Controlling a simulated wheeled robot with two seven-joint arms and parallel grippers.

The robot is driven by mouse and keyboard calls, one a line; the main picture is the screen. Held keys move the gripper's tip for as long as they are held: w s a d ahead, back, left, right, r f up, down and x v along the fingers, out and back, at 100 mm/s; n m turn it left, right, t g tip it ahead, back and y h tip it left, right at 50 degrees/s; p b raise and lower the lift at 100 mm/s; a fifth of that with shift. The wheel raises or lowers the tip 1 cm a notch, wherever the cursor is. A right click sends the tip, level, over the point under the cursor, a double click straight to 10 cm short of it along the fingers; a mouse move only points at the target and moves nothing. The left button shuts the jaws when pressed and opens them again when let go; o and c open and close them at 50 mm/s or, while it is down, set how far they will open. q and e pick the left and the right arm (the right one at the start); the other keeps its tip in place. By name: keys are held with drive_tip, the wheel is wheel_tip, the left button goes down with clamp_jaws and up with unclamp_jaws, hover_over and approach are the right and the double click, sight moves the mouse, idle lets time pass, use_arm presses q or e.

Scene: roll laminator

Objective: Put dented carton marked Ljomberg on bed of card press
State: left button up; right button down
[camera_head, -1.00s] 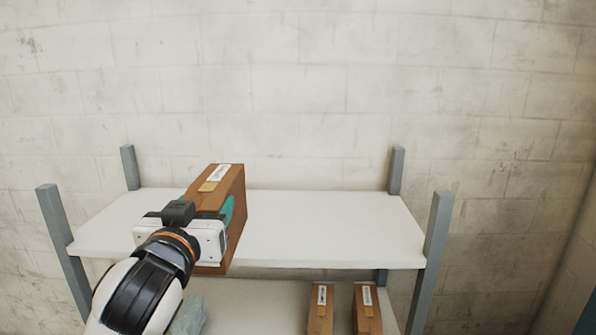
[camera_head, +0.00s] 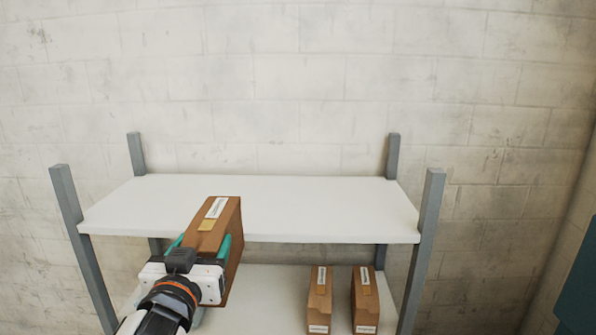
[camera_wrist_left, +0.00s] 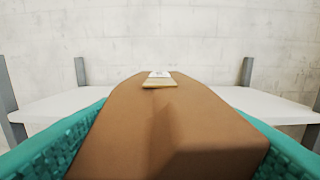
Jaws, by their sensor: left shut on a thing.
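A brown carton (camera_head: 216,222) with a white label and a tan patch on top is held in my left gripper (camera_head: 205,256). Its green-lined fingers are shut on the carton's two sides. In the left wrist view the carton (camera_wrist_left: 165,120) fills the middle between the green fingers, with a creased, dented-looking near face. The label print is too small to read. The carton is in front of the shelf's upper board, its top near that board's front edge. The card press is not recognisable in view. My right gripper is not in view.
A grey-posted shelf has an empty white upper board (camera_head: 310,205). Two more brown cartons, one on the left (camera_head: 320,296) and one on the right (camera_head: 365,296), stand on the lower board (camera_head: 270,300). A dark teal surface (camera_head: 580,285) shows at the right edge.

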use_arm(q)
drive_tip(key=s+a+f+b, duration=0.25)
drive_tip(key=s+f, duration=0.25)
drive_tip(key=f, duration=0.8)
drive_tip(key=s+a+f+b, duration=0.1)
drive_tip(key=s+f+b, duration=0.35)
drive_tip(key=f, duration=0.85)
drive_tip(key=s+f, duration=0.2)
drive_tip(key=s, duration=0.5)
drive_tip(key=shift+s+d+f, duration=0.15)
drive_tip(key=shift+d+f, duration=0.1)
drive_tip(key=shift+f, duration=0.1)
